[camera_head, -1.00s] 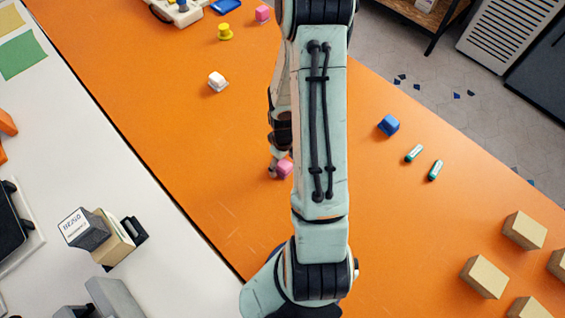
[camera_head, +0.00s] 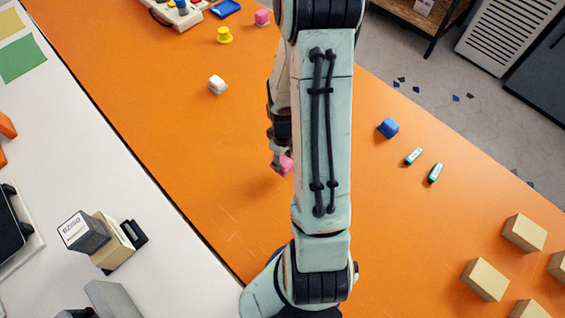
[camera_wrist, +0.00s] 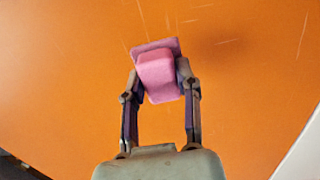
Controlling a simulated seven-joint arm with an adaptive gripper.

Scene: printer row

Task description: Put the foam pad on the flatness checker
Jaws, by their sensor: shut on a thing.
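My gripper (camera_wrist: 162,88) is shut on a pink block (camera_wrist: 160,76) with a wider, flat pink base behind it. In the head view the pink block (camera_head: 285,163) shows at the fingertips, partly hidden by my arm, above the orange table with a shadow below it. I cannot tell for sure that this block is the foam pad. I cannot tell for sure which thing is the flatness checker; a pale device with coloured knobs (camera_head: 183,12) stands at the far left, cut by the frame edge.
A white piece (camera_head: 217,85), a yellow spool (camera_head: 224,35), another pink piece (camera_head: 262,17) and a blue tray (camera_head: 226,8) lie further back. A blue block (camera_head: 388,127), two green-white sticks (camera_head: 435,173) and several tan boxes (camera_head: 484,279) are on the right. The orange table's middle-left is clear.

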